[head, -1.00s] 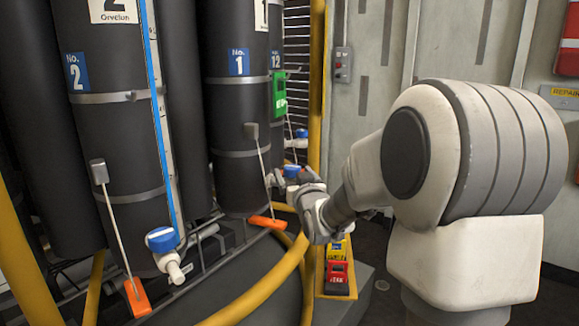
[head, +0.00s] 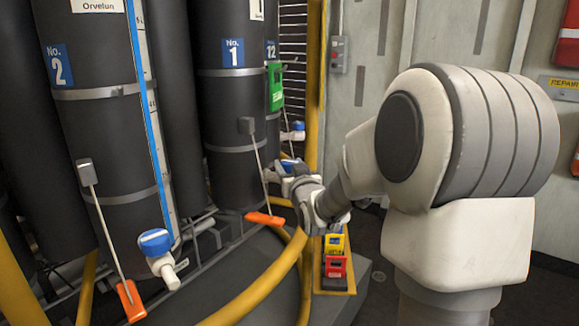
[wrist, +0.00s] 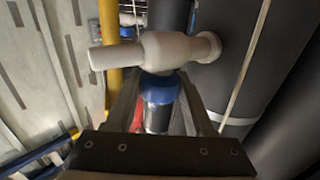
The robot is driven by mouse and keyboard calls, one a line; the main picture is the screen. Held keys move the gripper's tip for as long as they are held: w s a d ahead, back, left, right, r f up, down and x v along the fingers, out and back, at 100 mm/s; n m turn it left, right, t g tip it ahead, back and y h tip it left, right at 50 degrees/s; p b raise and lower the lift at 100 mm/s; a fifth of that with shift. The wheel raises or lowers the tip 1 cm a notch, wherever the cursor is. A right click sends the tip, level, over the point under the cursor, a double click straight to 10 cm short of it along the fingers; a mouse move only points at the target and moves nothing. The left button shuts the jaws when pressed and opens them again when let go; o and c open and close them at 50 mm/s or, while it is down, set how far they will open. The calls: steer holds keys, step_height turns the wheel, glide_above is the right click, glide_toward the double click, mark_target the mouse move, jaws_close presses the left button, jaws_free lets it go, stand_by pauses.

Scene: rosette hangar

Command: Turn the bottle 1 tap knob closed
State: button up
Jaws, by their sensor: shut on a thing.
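Bottle 1 (head: 230,110) is the dark upright cylinder with a blue "No. 1" label. Its tap has a blue knob (head: 287,164), mostly hidden behind my gripper (head: 288,180) in the head view. In the wrist view the white tap body (wrist: 165,50) runs across the top, and the blue knob (wrist: 158,88) sits just below it. My gripper (wrist: 160,84) has a finger on either side of the knob and is shut on it. The exact finger contact is hard to see.
Bottle 2 (head: 100,130) with its own blue-knobbed tap (head: 156,242) stands at the left. A tray with red and yellow blocks (head: 335,258) lies under my arm.

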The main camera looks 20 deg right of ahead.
jaws_close()
